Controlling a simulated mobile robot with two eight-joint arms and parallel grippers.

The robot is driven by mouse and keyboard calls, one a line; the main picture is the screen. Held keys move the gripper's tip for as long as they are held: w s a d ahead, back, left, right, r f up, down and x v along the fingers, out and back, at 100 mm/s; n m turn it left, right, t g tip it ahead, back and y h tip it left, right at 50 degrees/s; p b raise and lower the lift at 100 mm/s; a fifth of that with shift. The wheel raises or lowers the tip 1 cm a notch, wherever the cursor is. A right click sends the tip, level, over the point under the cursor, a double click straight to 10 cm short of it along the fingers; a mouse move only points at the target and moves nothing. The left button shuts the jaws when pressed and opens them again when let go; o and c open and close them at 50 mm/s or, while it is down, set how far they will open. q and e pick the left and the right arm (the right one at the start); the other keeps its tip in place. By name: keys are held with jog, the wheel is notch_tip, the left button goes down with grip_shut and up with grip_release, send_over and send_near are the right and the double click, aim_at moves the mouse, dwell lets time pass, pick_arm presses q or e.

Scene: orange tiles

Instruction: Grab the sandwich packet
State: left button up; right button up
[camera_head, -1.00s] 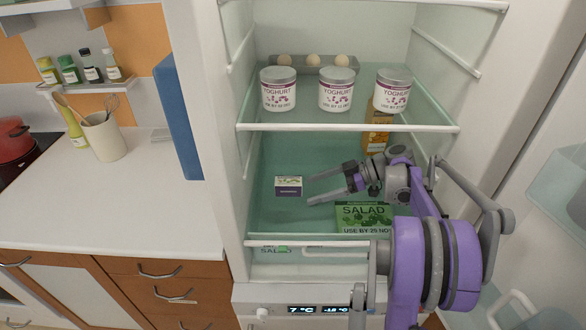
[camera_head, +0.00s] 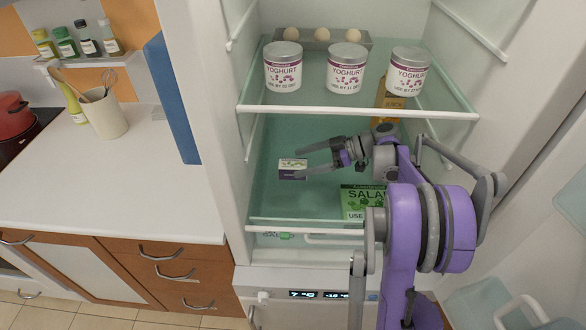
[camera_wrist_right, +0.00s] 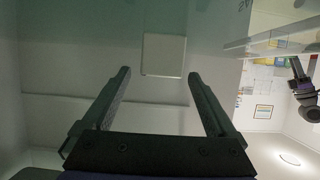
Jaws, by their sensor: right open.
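A small white and purple packet (camera_head: 293,173) lies on the lower glass shelf inside the fridge; its print is too small to read. I cannot confirm it is the sandwich packet. My right gripper (camera_head: 304,163) is open and comes in from the right, its two fingertips at the packet's right side. In the right wrist view a plain pale square (camera_wrist_right: 163,55), which looks like the packet, shows just beyond and between the open fingers (camera_wrist_right: 157,76). Nothing is held between the fingers. My left gripper is out of view.
A green salad pack (camera_head: 360,203) lies on the same shelf below my right arm. An orange juice carton (camera_head: 384,100) stands behind. Yoghurt tubs (camera_head: 346,72) and eggs (camera_head: 322,34) are on the shelf above, whose front edge (camera_head: 350,113) runs above my gripper.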

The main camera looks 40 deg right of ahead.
aim_at(295, 163)
jog(key=x, duration=0.4)
jog(key=shift+a, duration=0.15)
grip_shut()
